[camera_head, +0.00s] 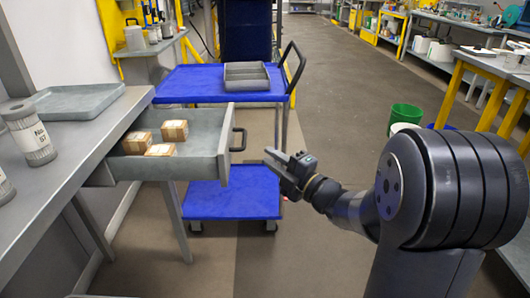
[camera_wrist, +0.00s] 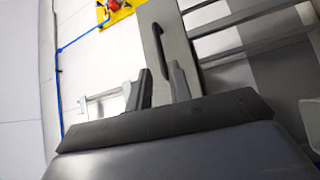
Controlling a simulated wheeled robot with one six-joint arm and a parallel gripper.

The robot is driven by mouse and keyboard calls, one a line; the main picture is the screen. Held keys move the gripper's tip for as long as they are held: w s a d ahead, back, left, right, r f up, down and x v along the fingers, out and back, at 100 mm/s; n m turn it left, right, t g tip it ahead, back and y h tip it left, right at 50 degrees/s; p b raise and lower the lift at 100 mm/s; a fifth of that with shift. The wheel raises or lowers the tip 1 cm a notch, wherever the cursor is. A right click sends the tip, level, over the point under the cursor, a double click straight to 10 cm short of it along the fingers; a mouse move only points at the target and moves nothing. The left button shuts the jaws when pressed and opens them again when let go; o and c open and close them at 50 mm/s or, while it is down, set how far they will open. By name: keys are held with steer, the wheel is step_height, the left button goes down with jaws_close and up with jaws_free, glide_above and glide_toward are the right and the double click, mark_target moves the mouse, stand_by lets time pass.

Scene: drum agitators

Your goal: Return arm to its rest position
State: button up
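My arm reaches in from the right in the head view. My gripper (camera_head: 271,156) is just right of the open drawer (camera_head: 203,160) and its dark handle (camera_head: 240,139), apart from the handle. In the wrist view the two fingers of my gripper (camera_wrist: 159,72) stand apart with nothing between them. The drawer handle (camera_wrist: 160,43) shows beyond the fingertips there, on the grey drawer front (camera_wrist: 179,25). The drawer is pulled out from the grey workbench (camera_head: 62,172) and holds three small brown boxes (camera_head: 174,131).
A blue cart (camera_head: 184,83) with a grey divided tray (camera_head: 247,76) stands behind the drawer; its lower shelf (camera_head: 232,196) extends below. A grey tray (camera_head: 80,101) and a labelled canister (camera_head: 29,134) are on the workbench. A green bucket (camera_head: 405,114) stands right. Open floor lies in the aisle.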

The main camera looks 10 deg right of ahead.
stand_by(0.3)
steer(key=b+x, duration=0.1)
steer(key=x, duration=0.9)
steer(key=shift+w+a+r, duration=0.15)
steer(key=shift+w+a, duration=0.15)
steer(key=shift+a, duration=0.2)
